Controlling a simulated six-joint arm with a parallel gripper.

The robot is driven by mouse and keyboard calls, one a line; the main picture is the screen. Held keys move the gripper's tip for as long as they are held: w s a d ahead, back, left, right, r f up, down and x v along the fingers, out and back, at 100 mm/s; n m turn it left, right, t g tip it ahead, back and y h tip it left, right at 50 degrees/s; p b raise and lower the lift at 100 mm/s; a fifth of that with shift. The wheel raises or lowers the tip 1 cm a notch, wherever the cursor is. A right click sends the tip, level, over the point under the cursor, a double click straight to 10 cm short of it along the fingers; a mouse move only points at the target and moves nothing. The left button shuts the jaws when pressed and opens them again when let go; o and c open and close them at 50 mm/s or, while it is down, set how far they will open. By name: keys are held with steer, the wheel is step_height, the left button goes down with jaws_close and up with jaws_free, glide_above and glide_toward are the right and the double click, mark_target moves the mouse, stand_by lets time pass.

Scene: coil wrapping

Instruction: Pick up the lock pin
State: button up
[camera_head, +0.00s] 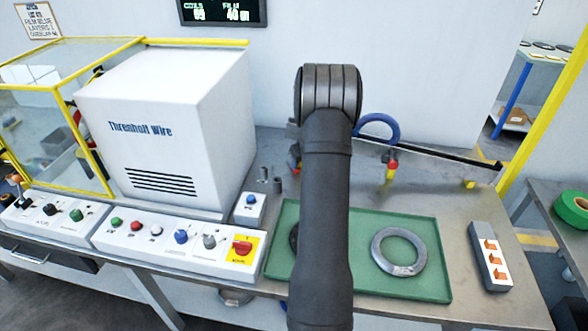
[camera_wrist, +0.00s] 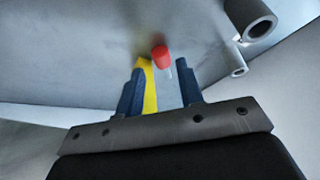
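My gripper (camera_wrist: 162,70) shows in the wrist view with two dark blue fingers standing apart, so it looks open. A small red piece (camera_wrist: 161,54), probably the head of the lock pin, lies near the fingertips, roughly in line with the gap between them. A short pale shape beside it may be its shaft. A yellow strip runs along the inside of the left finger. I cannot tell whether anything touches the red piece. In the head view my arm hides most of the gripper; a small red-orange spot (camera_head: 296,166) shows at its left edge.
Grey tubes (camera_wrist: 250,22) stand right of the fingers, likely the grey cylinders (camera_head: 277,185) in the head view. A green tray (camera_head: 428,284) holds a grey metal coil (camera_head: 376,248). A blue loop (camera_head: 393,128) stands behind it. A white machine (camera_head: 165,120) fills the left.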

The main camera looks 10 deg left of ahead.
steer(key=x, duration=0.5)
steer(key=shift+w, duration=0.1)
steer(key=shift+r, duration=0.1)
jaws_close()
